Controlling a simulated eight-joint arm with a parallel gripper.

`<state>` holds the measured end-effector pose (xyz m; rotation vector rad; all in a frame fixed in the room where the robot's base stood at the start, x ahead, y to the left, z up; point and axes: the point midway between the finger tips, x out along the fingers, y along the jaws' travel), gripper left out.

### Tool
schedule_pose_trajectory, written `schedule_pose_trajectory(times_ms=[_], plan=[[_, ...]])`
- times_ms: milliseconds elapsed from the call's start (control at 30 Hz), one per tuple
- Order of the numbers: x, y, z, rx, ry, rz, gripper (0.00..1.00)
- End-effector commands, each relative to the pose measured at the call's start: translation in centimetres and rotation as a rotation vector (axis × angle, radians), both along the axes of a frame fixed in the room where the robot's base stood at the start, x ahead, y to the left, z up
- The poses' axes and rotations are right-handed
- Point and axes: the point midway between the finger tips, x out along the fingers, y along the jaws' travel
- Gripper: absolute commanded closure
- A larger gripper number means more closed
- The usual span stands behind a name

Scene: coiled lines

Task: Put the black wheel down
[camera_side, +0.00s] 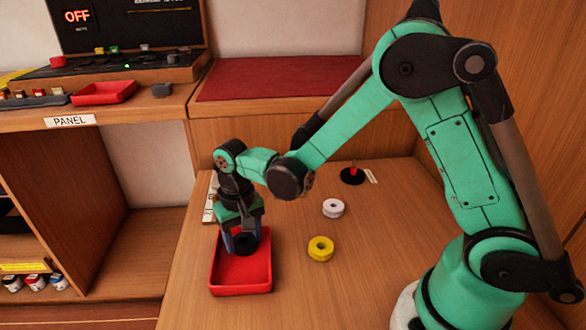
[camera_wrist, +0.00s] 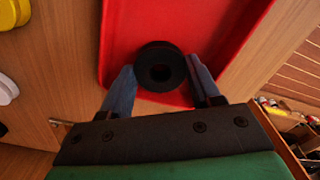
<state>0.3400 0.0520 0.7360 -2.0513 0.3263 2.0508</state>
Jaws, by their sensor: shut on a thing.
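The black wheel (camera_wrist: 161,67) is between the two blue fingers of my gripper (camera_wrist: 161,82) in the wrist view. In the side view the wheel (camera_side: 245,243) is inside the outline of the red tray (camera_side: 241,286), toward its far end. My gripper (camera_side: 244,240) points down there and is shut on the wheel. I cannot tell whether the wheel touches the tray floor. The red tray's floor also shows in the wrist view (camera_wrist: 215,25), around the wheel, and no other thing is seen in it.
A yellow wheel (camera_side: 321,248) and a white wheel (camera_side: 333,208) lie on the wooden table right of the tray. A black disc with a red-tipped peg (camera_side: 352,175) stands farther back. The panel desk (camera_side: 70,122) is at the left. Bare table (camera_side: 330,295) lies in front.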

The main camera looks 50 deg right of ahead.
Motion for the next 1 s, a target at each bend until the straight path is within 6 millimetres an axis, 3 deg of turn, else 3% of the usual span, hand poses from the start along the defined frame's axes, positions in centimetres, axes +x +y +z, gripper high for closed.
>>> schedule_pose_trajectory(times_ms=[200, 233, 267, 667, 833, 1000], plan=[[0.0, 0.0, -0.2, 0.000, 0.000, 0.000, 1.00], [0.0, 0.0, -0.3, 0.000, 0.000, 0.000, 0.41], [0.0, 0.0, -0.2, 0.000, 0.000, 0.000, 0.32], [0.0, 0.0, 0.3, 0.000, 0.000, 0.000, 0.30], [0.0, 0.0, 2.6, 0.000, 0.000, 0.000, 0.30], [0.0, 0.0, 6.3, 0.000, 0.000, 0.000, 0.30]])
